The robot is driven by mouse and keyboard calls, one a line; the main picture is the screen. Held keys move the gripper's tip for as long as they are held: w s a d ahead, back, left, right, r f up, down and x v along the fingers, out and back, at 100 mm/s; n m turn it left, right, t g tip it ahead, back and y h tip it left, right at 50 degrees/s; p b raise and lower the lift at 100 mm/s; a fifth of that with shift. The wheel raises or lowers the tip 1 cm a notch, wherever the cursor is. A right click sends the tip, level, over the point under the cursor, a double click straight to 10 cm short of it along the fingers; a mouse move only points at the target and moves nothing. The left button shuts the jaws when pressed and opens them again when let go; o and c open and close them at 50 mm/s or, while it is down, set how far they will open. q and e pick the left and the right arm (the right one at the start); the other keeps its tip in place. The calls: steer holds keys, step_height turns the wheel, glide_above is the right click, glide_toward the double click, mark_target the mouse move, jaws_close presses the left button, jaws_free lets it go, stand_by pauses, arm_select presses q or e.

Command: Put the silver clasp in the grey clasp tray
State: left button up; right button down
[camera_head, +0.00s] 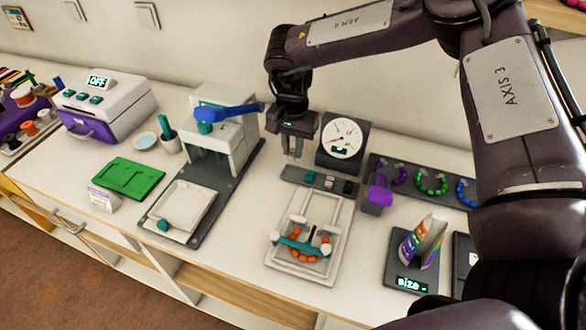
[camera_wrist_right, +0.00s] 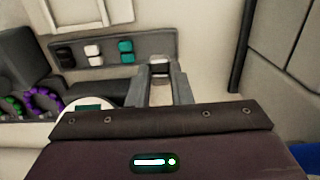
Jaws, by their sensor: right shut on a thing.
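My right gripper (camera_head: 292,153) hangs fingers down above the back of the table, just left of the round dial. In the right wrist view its two fingers (camera_wrist_right: 160,88) are closed on a small pale silver piece, which I take as the silver clasp (camera_wrist_right: 160,68). In the head view the piece is too small to make out. A long grey tray (camera_head: 318,179) with black, white and teal pieces lies in front of the dial, which I take as the clasp tray. It also shows in the right wrist view (camera_wrist_right: 75,62), left of the fingertips. My left gripper is not in view.
The round dial gauge (camera_head: 341,138) stands behind the tray. A grey-white press (camera_head: 215,135) with a blue lever is left of the gripper. A white frame with orange beads (camera_head: 309,215) sits in front. A purple tool (camera_head: 378,195) and a bead rack (camera_head: 408,169) are right.

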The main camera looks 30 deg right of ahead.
mark_target(292, 174)
step_height(292, 174, down, 6)
steer(key=shift+s+r, duration=0.1)
steer(key=shift+f, duration=0.25)
steer(key=c, duration=1.3)
jaws_free()
steer(key=shift+a+r, duration=0.1)
